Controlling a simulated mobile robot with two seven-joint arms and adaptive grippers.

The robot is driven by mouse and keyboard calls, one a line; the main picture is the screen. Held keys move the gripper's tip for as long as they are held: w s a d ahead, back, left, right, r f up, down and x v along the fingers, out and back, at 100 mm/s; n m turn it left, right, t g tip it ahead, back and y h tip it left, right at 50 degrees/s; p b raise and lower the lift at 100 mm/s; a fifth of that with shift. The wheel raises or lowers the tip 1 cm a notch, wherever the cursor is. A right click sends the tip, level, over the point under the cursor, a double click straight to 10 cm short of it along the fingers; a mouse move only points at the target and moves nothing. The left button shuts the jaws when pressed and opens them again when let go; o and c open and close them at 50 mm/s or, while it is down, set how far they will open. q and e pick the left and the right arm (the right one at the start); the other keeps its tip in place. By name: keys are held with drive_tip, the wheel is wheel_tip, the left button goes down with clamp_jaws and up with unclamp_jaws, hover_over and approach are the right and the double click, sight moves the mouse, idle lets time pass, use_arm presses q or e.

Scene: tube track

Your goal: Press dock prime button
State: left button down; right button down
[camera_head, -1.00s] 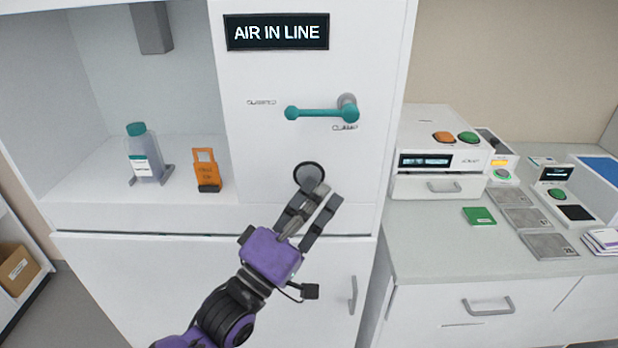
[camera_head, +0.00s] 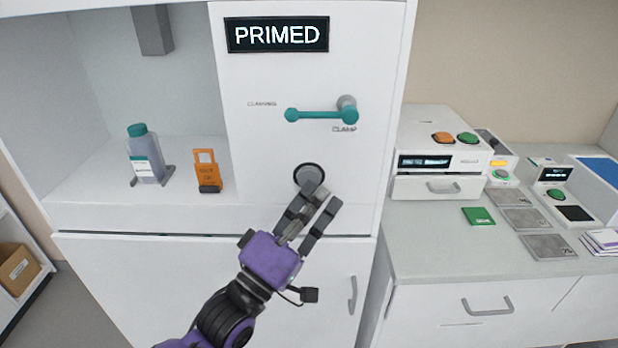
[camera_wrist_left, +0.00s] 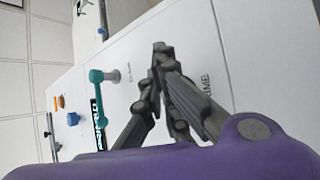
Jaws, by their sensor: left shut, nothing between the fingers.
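The round grey prime button (camera_head: 309,175) with a dark ring sits on the white dock panel (camera_head: 270,140), below the teal clamp lever (camera_head: 322,114). My left gripper (camera_head: 322,199) is shut and empty, just below and in front of the button. Its fingertips overlap the button's lower edge in the head view; I cannot tell whether they touch it. In the left wrist view the gripper (camera_wrist_left: 160,48) points at the white panel, and the button is hidden there. The display (camera_head: 277,35) at the top of the panel reads PRIMED. My right gripper is not in view.
A grey bottle with a teal cap (camera_head: 146,155) and an orange tag (camera_head: 206,170) stand on the shelf at left. A counter (camera_head: 420,250) at right holds a white device (camera_head: 437,150), a green card (camera_head: 478,216) and grey plates. A cabinet handle (camera_head: 352,295) is below.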

use_arm(q)
drive_tip(key=shift+s, duration=0.4)
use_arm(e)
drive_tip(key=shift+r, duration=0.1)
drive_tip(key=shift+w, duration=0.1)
